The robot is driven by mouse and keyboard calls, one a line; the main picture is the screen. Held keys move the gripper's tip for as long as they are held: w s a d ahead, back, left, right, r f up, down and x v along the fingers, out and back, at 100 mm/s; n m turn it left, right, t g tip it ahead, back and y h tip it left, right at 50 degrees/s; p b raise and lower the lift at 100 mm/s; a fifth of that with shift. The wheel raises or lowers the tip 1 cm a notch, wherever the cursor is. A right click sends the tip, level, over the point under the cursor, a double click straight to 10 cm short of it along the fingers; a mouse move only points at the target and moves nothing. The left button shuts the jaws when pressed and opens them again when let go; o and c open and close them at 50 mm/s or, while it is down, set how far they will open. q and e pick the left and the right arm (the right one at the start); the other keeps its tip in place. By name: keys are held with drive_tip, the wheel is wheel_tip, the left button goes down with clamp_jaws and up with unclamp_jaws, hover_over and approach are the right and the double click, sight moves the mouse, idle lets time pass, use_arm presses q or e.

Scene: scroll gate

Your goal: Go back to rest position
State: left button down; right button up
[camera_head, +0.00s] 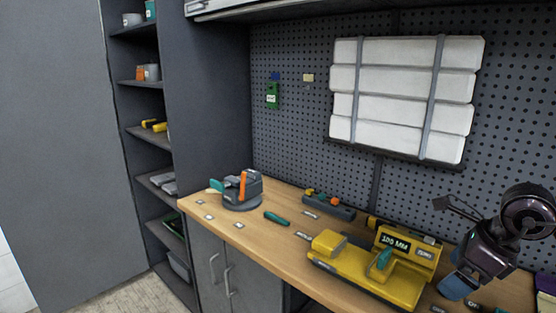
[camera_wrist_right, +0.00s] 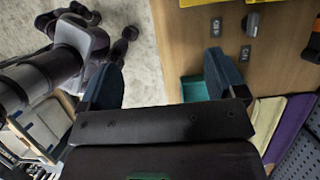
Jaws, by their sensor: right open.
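My right gripper (camera_head: 455,286) is at the right of the head view, over the right part of the wooden workbench (camera_head: 290,244), with a blue fingertip pointing down. In the right wrist view my right gripper (camera_wrist_right: 166,72) has its two blue fingers wide apart with nothing between them. One finger shows over the floor and the other over the bench edge. My left gripper is in neither view.
A yellow machine (camera_head: 370,272) marked 100 MM stands on the bench just left of my right gripper. A grey device with an orange lever (camera_head: 242,192) stands farther left. A pegboard (camera_head: 290,140) rises behind. Shelves (camera_head: 150,130) stand at the left.

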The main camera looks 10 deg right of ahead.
drive_tip(key=a+m+t+y, duration=0.65)
drive_tip(key=a+y, duration=0.45)
drive_tip(key=a, duration=0.4)
drive_tip(key=s+d+f+m+t+h, duration=0.25)
drive_tip(key=d+f+m+h, duration=0.4)
drive_tip(key=m, duration=0.85)
drive_tip(key=s+d+f+m+t+h, duration=0.25)
drive_tip(key=m+h, duration=0.75)
drive_tip(key=m, duration=0.5)
drive_tip(key=s+a+f+m+g+y, duration=0.1)
drive_tip(key=s+a+f+m+g, duration=0.1)
drive_tip(key=s+f+m+g, duration=0.35)
drive_tip(key=s+a+f+m+g+y, duration=0.1)
drive_tip(key=s+a+f+m+g, duration=0.15)
drive_tip(key=s+f+g, duration=0.5)
drive_tip(key=w+f+n+t, duration=0.1)
drive_tip(key=w+f+t, duration=0.3)
drive_tip(key=f+t, duration=0.5)
drive_tip(key=shift+w+a+f+t, duration=0.15)
drive_tip(key=shift+w+f+t, duration=0.2)
drive_tip(key=shift+f, duration=0.55)
